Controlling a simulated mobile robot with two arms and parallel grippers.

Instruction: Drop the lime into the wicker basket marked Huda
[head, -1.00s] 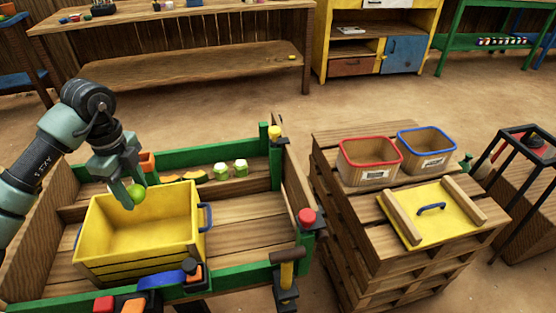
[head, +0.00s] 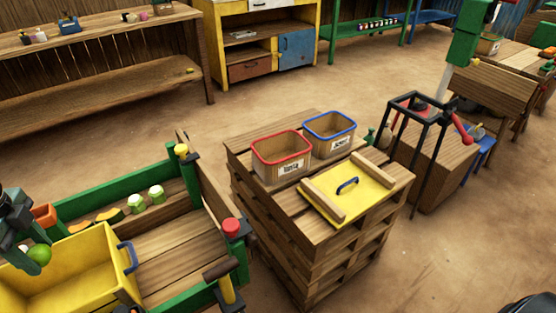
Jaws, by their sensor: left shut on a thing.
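My left gripper (head: 27,262) is at the left edge of the head view, shut on a green lime (head: 40,253). It holds the lime over the yellow crate (head: 88,262) in the green-railed wooden cart. Two wicker baskets stand side by side on a stack of pallets right of the cart. One has a red rim (head: 282,152) and the other a blue rim (head: 330,131). Each has a white label on its front, but the lettering is too small to read surely. Both look empty from here.
The cart's corner post with a red knob (head: 232,227) stands between crate and pallets. A black frame stand (head: 418,105) is to the right. Bare ground surrounds the pallets.

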